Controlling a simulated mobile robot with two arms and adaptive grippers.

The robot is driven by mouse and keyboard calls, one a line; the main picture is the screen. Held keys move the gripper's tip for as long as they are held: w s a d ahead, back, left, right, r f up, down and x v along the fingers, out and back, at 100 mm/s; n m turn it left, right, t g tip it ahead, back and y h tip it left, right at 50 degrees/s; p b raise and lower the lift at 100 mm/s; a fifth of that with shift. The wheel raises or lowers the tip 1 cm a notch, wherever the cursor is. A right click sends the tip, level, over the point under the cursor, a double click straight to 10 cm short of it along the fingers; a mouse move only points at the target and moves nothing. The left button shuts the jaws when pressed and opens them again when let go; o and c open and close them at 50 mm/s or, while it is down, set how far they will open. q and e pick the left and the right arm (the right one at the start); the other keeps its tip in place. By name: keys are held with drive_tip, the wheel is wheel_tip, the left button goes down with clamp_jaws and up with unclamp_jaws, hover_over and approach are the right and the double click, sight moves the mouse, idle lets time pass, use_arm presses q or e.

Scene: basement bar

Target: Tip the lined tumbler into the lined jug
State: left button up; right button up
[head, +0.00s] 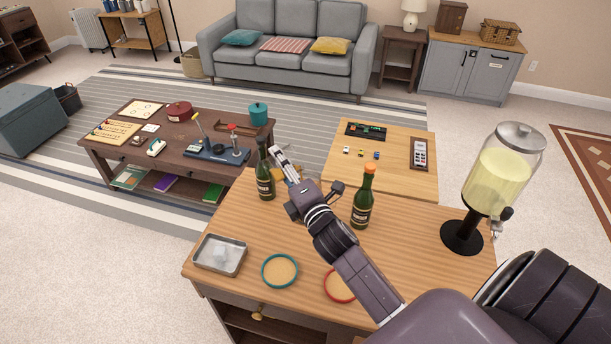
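My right arm reaches in from the lower right across the wooden counter. Its gripper (279,153) is at the counter's far side, just right of a dark green bottle (265,178). The fingers are small and seen from behind, so I cannot tell whether they are open or shut. A small amber-yellow patch (278,174) shows beside and partly behind the gripper; I cannot tell what it is. I cannot make out a lined tumbler or a lined jug; my arm hides part of the counter. My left gripper is not in view.
Beyond are two low tables (165,160) (385,178).

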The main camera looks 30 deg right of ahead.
drive_tip(key=shift+d+r+m+p, duration=0.3)
drive_tip(key=shift+d+m+p, duration=0.05)
drive_tip(key=shift+m, duration=0.05)
drive_tip(key=shift+d+f+m, duration=0.25)
drive_tip(key=shift+f+m, duration=0.2)
drive_tip(key=shift+m, duration=0.35)
